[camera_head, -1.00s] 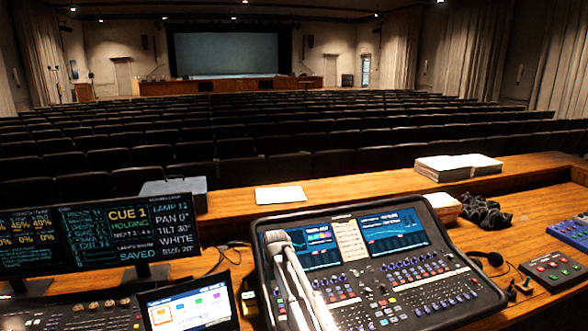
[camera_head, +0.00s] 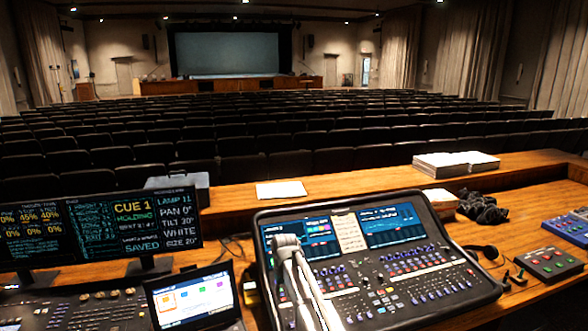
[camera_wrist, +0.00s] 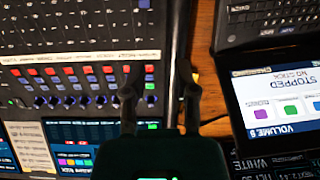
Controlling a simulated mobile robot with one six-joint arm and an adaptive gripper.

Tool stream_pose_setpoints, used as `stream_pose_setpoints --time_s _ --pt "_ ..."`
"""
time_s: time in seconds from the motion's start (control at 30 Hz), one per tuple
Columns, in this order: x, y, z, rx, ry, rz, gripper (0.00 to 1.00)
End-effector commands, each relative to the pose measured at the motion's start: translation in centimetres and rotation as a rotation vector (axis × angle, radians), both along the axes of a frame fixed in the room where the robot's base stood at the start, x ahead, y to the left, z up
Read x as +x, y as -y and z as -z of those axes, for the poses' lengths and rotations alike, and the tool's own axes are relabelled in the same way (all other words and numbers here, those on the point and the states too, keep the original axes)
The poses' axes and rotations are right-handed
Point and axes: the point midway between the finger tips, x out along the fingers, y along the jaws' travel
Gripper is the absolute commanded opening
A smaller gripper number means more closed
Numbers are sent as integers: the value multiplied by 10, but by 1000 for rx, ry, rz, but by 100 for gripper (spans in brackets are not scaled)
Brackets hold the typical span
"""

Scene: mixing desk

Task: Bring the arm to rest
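My arm (camera_head: 300,285) stands as a pale jointed column in front of the mixing console (camera_head: 440,250), covering part of its left side. My gripper (camera_wrist: 160,92) shows in the wrist view as two dark fingers set apart, with nothing seen between them. They appear over the console's edge, beside its rows of knobs and coloured buttons (camera_wrist: 85,85). In the head view I cannot make out the fingers. Whether they touch anything below is unclear.
A small laptop-like screen (camera_head: 192,303) stands left of the console; it also shows in the wrist view (camera_wrist: 290,100). Two monitors (camera_head: 130,222) stand behind it. Paper (camera_head: 281,189), stacked books (camera_head: 440,168), a headset (camera_head: 487,254) and a button box (camera_head: 550,264) lie around.

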Motion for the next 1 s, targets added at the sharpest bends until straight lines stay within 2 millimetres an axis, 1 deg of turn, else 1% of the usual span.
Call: stream_pose_setpoints --time_s 0.03,0.1,0.23,0.37,0.47,0.5,0.57,0.6,0.7,0.8,0.83,0.9,1.0 --pt "-9 8 5 -1 -1 9 38" --pt "-16 17 8 -2 -1 21 38" --pt "-36 41 17 -4 -2 52 38" --pt "-64 70 29 -7 -4 91 38" --pt "-94 98 42 -11 -6 132 38" --pt "-110 112 48 -12 -7 154 38" --pt "-135 132 58 -15 -8 188 38" --pt "-151 144 64 -17 -9 210 38" --pt "-187 169 76 -21 -11 258 38" --pt "-214 187 85 -25 -13 296 38" --pt "-220 191 86 -24 -14 305 38" --pt "-231 197 89 -26 -15 321 38" --pt "-238 202 91 -27 -16 334 38"
